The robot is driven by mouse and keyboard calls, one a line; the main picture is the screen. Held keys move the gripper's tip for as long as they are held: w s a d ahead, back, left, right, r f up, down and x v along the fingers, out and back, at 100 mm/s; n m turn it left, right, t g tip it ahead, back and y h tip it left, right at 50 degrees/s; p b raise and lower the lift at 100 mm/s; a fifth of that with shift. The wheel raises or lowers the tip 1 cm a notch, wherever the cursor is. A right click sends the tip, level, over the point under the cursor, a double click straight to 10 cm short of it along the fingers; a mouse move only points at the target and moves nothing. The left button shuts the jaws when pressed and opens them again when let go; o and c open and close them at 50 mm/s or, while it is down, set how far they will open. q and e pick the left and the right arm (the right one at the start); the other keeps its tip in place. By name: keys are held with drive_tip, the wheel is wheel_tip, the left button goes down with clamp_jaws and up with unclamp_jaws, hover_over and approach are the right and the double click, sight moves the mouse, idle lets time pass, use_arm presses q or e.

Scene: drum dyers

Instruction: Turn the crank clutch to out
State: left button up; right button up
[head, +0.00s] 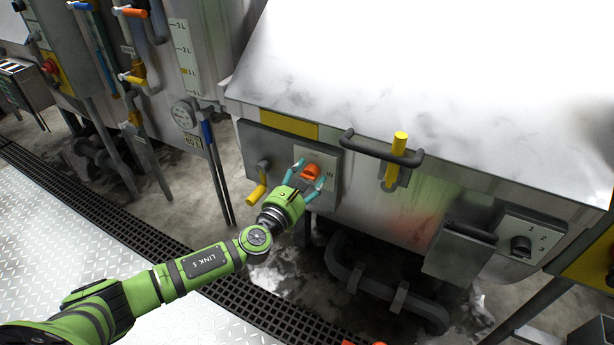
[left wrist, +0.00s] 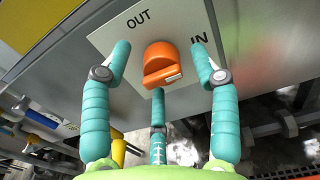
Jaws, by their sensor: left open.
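The crank clutch is an orange knob (head: 311,171) on a pale plate marked OUT and IN, on the front of the steel machine. In the left wrist view the knob (left wrist: 161,64) sits below and between the OUT label (left wrist: 138,20) at upper left and the IN label (left wrist: 200,39) at right. A short white mark shows on its lower right side. My left gripper (head: 308,174) is open in front of the knob. Its teal fingers (left wrist: 160,68) stand left, right and below the knob, with no clear contact visible. My right gripper is not in view.
A yellow-handled lever (head: 258,183) is left of the knob. A 1-2-3 selector (head: 521,245) is farther right. Dark pipes (head: 385,290) run below. The metal walkway (head: 60,225) is clear.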

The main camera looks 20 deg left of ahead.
use_arm(q)
drive_tip(key=shift+w, duration=0.3)
